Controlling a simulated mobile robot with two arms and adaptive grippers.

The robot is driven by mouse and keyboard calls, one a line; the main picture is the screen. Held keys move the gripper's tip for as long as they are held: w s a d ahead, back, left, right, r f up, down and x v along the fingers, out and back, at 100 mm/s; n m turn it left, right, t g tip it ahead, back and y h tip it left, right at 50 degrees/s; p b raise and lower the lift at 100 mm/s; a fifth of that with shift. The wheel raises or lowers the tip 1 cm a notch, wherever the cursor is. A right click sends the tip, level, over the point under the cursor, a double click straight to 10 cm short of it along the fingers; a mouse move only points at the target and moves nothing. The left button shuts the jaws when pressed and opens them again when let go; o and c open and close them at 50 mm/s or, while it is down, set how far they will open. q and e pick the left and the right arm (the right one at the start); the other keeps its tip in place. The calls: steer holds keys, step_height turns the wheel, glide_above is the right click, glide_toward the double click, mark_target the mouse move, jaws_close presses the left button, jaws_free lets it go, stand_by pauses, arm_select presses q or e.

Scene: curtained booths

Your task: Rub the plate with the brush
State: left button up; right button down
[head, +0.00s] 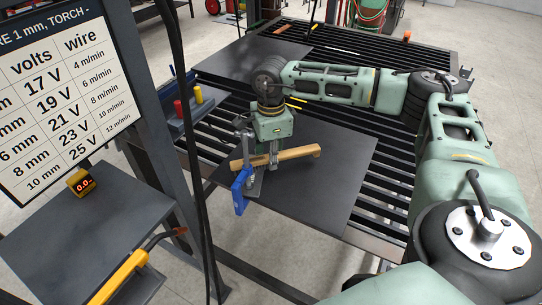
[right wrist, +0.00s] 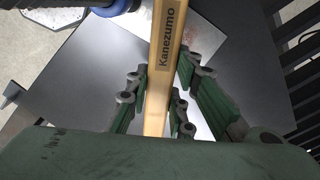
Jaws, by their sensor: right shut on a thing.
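The brush (head: 301,153) has a long pale wooden handle. My right gripper (head: 272,152) is shut on it, over the dark plate. In the right wrist view the handle (right wrist: 165,45), lettered "Kanezumo", runs between the fingers of the right gripper (right wrist: 157,100). The dark flat plate (head: 335,185) lies on the slatted table, and it also shows in the right wrist view (right wrist: 75,85). The bristles are hard to make out, so I cannot tell whether they touch the plate. My left gripper is not in view.
A blue clamp (head: 240,190) stands at the plate's left edge, close to the brush. Another dark plate (head: 240,57) lies at the far end of the slatted table (head: 385,152). A tray with red and yellow items (head: 197,95) hangs at the table's left side.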

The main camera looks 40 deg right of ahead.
steer(key=shift+f+b, duration=0.7)
steer(key=shift+f, duration=0.3)
steer(key=shift+w+d, duration=1.25)
steer(key=shift+d, duration=0.05)
steer(key=shift+w+d+b, duration=0.6)
steer(key=shift+w+d, duration=0.5)
steer(key=shift+d, duration=0.1)
steer(key=shift+p, duration=0.3)
steer(key=shift+s+a+p, duration=0.3)
steer(key=shift+s+a, duration=0.25)
steer(key=shift+s, duration=0.05)
steer(key=shift+s+a+p, duration=0.3)
steer(key=shift+s+a, duration=0.65)
steer(key=shift+a, duration=0.15)
steer(key=shift+s+a+f, duration=0.2)
steer(key=shift+s+a, duration=0.7)
